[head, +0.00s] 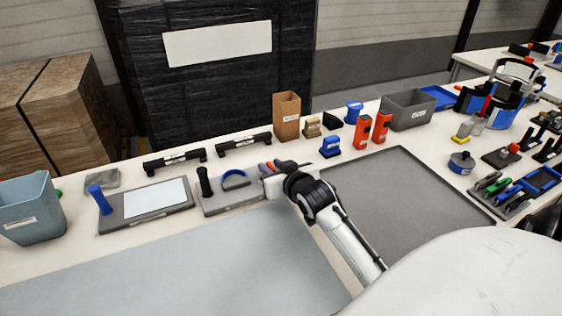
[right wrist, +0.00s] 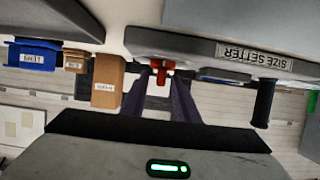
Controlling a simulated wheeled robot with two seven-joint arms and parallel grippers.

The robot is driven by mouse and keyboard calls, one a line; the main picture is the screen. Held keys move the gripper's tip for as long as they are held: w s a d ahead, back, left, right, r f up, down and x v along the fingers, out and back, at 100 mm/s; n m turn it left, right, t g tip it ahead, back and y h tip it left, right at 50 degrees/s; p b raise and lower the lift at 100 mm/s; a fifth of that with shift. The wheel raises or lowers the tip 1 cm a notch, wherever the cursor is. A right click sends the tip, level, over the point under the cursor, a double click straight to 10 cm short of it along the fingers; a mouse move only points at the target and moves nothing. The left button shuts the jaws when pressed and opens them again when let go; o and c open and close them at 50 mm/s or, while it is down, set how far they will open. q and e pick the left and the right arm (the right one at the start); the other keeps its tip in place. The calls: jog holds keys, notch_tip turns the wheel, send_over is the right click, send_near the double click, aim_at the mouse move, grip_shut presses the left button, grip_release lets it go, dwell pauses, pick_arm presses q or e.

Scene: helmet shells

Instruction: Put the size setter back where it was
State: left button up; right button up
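A grey base tray (head: 222,207) carries a black post (head: 204,181) and a blue arc-shaped piece (head: 235,180). In the right wrist view, which is upside down, its edge bears a SIZE SETTER label (right wrist: 254,57) beside the black post (right wrist: 263,103). My right gripper (head: 274,167) is at the right end of this tray. In the right wrist view its two dark purple fingers (right wrist: 161,80) stand apart. A small red piece (right wrist: 162,66) shows between their tips, with no clear contact. My wrist partly hides the tray's right end. My left gripper is not in view.
Left of the tray is a grey board with a white sheet (head: 155,198) and a blue post (head: 100,200). Behind are black handles (head: 245,145) and a brown bin (head: 287,116). Orange blocks (head: 363,131) stand right. A dark mat (head: 415,195) is bare.

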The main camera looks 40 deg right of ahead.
jog(key=v, duration=1.1)
